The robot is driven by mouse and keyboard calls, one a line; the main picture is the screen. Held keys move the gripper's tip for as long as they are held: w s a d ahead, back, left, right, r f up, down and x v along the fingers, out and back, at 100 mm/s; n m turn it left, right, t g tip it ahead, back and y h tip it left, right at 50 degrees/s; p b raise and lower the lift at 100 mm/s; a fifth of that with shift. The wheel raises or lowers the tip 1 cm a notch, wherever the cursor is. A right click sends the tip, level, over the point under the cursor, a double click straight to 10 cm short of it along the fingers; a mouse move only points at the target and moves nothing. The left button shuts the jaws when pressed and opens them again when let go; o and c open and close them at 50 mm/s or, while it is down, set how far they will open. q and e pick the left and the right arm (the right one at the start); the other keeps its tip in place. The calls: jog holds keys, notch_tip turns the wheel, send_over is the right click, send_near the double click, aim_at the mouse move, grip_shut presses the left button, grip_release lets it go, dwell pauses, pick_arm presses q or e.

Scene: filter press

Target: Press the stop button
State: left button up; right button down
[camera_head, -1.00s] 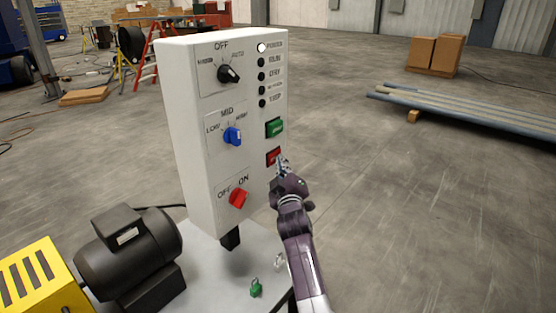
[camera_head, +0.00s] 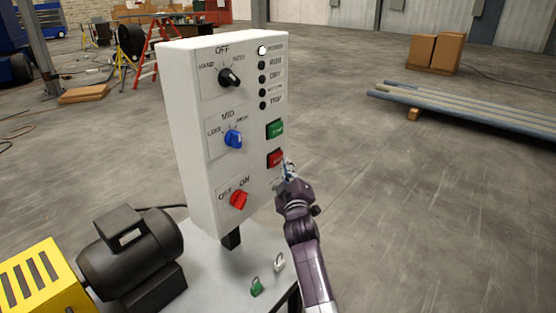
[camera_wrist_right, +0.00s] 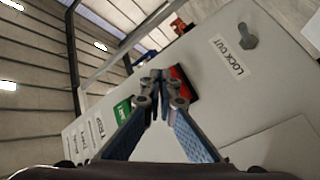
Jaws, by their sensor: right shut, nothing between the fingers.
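The red stop button (camera_head: 275,158) is on the right part of the white control panel (camera_head: 185,130), below the green button (camera_head: 274,129). My right gripper (camera_head: 286,167) is shut and empty, with its fingertips close beside the red button's lower right side. In the right wrist view the shut fingertips (camera_wrist_right: 159,76) are in front of the panel, overlapping the left edge of the red button (camera_wrist_right: 184,83). I cannot tell whether they touch it. The green button (camera_wrist_right: 122,111) shows to the left. My left gripper is out of view.
The panel also has a black knob (camera_head: 229,77), a blue knob (camera_head: 233,139) and a red knob (camera_head: 239,200). The top indicator (camera_head: 262,50) is white, those below dark.

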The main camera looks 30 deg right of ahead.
jog(key=s+p, duration=0.1)
jog(key=s+d+p, duration=0.1)
jog(key=s, duration=0.1)
jog(key=s+d+p, duration=0.1)
jog(key=shift+s, duration=0.35)
dwell(0.7)
